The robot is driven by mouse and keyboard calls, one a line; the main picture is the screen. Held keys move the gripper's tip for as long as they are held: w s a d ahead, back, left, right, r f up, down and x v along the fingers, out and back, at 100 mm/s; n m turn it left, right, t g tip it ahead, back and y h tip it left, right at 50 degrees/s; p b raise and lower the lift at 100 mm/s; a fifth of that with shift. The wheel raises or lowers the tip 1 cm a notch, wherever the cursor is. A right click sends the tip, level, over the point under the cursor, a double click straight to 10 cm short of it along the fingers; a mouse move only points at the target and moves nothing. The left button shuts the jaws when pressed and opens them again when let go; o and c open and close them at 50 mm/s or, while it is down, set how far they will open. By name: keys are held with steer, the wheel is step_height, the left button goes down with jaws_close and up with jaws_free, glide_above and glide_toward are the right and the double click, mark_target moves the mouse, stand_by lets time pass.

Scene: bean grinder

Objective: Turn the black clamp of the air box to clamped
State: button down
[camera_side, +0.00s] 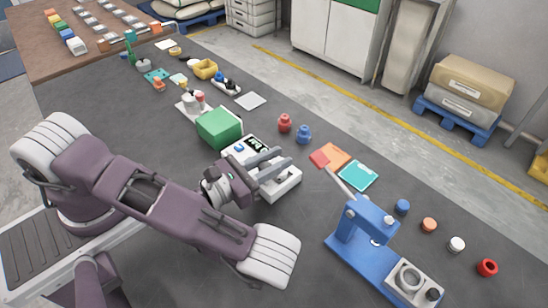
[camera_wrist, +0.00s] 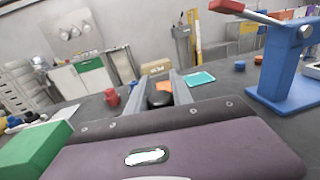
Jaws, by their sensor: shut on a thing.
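The air box is the white box (camera_side: 284,188) under my gripper in the side view, with a dark panel on its far left part. My gripper (camera_side: 284,158) reaches over it with two long grey fingers, pointing right and away from my arm. In the wrist view the fingers (camera_wrist: 164,88) stand on both sides of a black rounded part, seemingly the black clamp (camera_wrist: 160,98). The gripper is shut on it. In the side view the fingers and wrist hide the clamp, so its turn angle cannot be told.
A green block (camera_side: 219,128) stands close behind the box, left of the gripper. Red (camera_side: 285,123) and blue (camera_side: 304,134) knobbed pieces stand beyond it. A blue lever press (camera_side: 365,235) stands to the right. Orange and teal (camera_side: 358,175) plates lie beyond the fingers.

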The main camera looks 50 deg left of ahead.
steer(key=shift+d+m+h, duration=0.15)
steer(key=shift+m+h, duration=0.35)
steer(key=shift+h, duration=0.3)
steer(key=c, duration=1.1)
jaws_free()
